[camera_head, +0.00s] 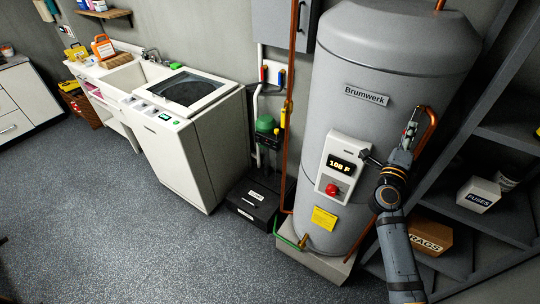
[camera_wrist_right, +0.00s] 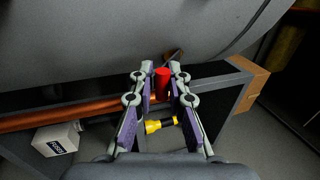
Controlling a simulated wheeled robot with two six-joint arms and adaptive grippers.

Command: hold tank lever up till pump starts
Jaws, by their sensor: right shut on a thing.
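The grey tank (camera_head: 396,70) marked Brumwerk stands on the right, with a white control panel (camera_head: 339,187) reading 108 F and a red knob (camera_head: 332,189). My right gripper (camera_head: 411,130) is at the tank's right side, beside a copper pipe (camera_head: 431,120). In the right wrist view my right gripper (camera_wrist_right: 162,86) is shut on a red lever grip (camera_wrist_right: 162,80), which stands out between its fingertips against the grey tank wall. The lever's angle is hard to tell. My left gripper is not in view.
Dark shelves right of the tank hold a FUSES box (camera_head: 479,195) and a RAGS box (camera_head: 428,236). A yellow and black torch (camera_wrist_right: 160,125) shows below my fingers. A washing machine (camera_head: 187,130) and a black box (camera_head: 253,200) stand left; the floor at left is clear.

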